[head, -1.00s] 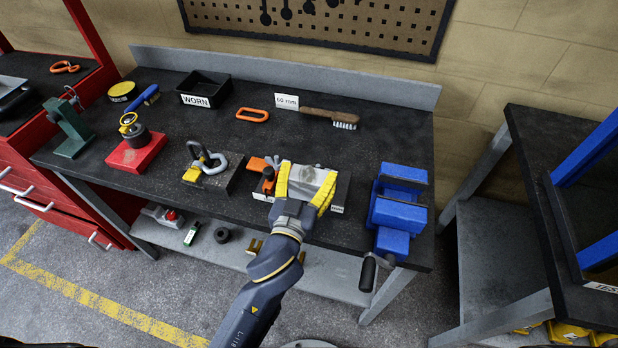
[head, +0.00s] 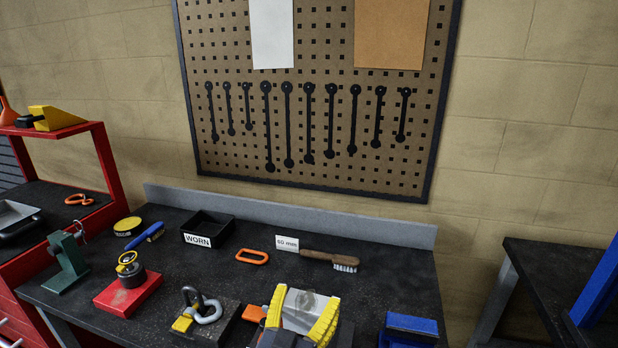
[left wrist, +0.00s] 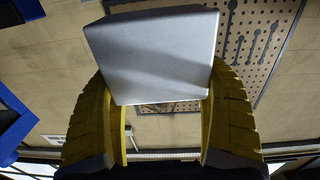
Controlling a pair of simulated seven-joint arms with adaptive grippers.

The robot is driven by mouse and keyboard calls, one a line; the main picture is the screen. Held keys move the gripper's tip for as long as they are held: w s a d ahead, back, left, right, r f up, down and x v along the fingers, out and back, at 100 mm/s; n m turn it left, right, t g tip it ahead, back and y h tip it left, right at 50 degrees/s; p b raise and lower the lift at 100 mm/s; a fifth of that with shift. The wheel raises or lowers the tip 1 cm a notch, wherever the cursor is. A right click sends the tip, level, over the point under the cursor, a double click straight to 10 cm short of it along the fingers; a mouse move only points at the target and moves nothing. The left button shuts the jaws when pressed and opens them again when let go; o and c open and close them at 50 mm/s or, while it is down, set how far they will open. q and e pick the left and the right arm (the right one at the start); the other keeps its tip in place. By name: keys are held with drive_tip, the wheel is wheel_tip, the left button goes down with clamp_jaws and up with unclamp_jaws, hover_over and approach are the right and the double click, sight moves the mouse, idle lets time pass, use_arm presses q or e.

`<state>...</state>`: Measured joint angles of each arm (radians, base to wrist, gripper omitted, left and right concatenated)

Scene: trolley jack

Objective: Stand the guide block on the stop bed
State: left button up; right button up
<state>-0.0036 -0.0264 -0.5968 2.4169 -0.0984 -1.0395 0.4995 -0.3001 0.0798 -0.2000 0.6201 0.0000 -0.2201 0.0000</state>
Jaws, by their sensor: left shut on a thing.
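My left gripper (head: 305,322) is at the bottom middle of the head view, its yellow fingers shut on a pale grey block, which I take to be the guide block (head: 306,308). In the left wrist view the block (left wrist: 155,52) sits between both fingers (left wrist: 160,125), one broad smooth face toward the camera. The gripper and block cover much of a dark fixture with an orange part (head: 254,314), perhaps the stop bed. Whether the block touches it cannot be told. My right gripper is not in view.
A dark block with a shackle (head: 206,312) stands left of the gripper, a blue vise (head: 410,328) right. Behind lie an orange ring (head: 252,257), a brush (head: 330,258) and a bin marked WORN (head: 208,230). A red block (head: 128,292) stands further left. The back right bench top is clear.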

use_arm(q)
drive_tip(key=w+a+r, duration=0.4)
drive_tip(key=a+r, duration=0.1)
drive_tip(key=a, duration=0.1)
hover_over(309, 330)
drive_tip(key=w, duration=0.3)
wheel_tip(309, 330, down, 5)
drive_tip(key=shift+s+r, duration=0.1)
drive_tip(key=shift+s, duration=0.05)
drive_tip(key=shift+d+r+y, duration=0.1)
drive_tip(key=shift+r+y, duration=0.2)
drive_tip(key=shift+r, duration=0.3)
drive_tip(key=shift+f, duration=4.85)
drive_tip(key=shift+f, duration=0.15)
